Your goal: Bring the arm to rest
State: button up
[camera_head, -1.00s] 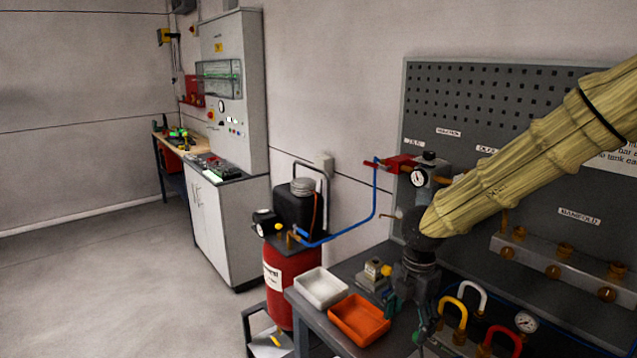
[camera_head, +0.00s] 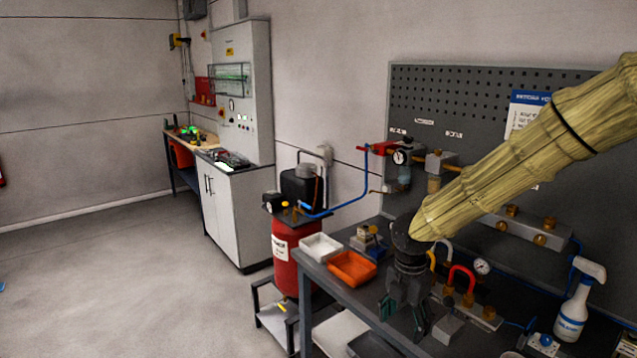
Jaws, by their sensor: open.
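My arm, in a yellowish fabric sleeve, comes in from the right edge in the head view and slopes down to the left. My gripper (camera_head: 405,318) hangs from its end, pointing down over the dark workbench (camera_head: 345,290). Its fingers are apart and I see nothing between them. It is to the right of the orange tray (camera_head: 352,268) and left of the hoses and fittings. I cannot tell how far its fingertips are above the bench top.
A white tray (camera_head: 320,247) sits beside the orange one. A red compressor tank (camera_head: 285,262) stands left of the bench. A spray bottle (camera_head: 578,305), a gauge (camera_head: 481,267) and a red hose loop (camera_head: 462,272) are to the right. A pegboard (camera_head: 420,100) rises behind. The floor at left is clear.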

jog(key=s+d+f+n+t+h, duration=0.1)
jog(key=s+d+f+n+h, duration=0.2)
jog(key=f+n, duration=0.55)
jog(key=s+d+f+n+b, duration=0.1)
jog(key=s+d+f+n, duration=0.3)
jog(key=f+n, duration=0.4)
jog(key=s+d+f+n+t+h, duration=0.1)
jog(key=s+d+f+n+h, duration=0.2)
jog(key=f+n, duration=0.5)
jog(key=s+a+f+n+y, duration=0.2)
jog(key=s+f+n, duration=0.3)
jog(key=s+n, duration=0.2)
jog(key=s+a+f+n+g+y, duration=0.1)
jog(key=s+f+n, duration=0.4)
jog(key=s, duration=0.5)
jog(key=s+a+f+n+g+y+b, duration=0.1)
jog(key=s+a+f+n+y, duration=0.2)
jog(key=s+f+n, duration=0.2)
jog(key=s+n, duration=0.3)
jog(key=shift+s+a+f+n+y, duration=0.2)
jog(key=shift+f+n+y, duration=0.05)
jog(key=shift+n+y, duration=0.1)
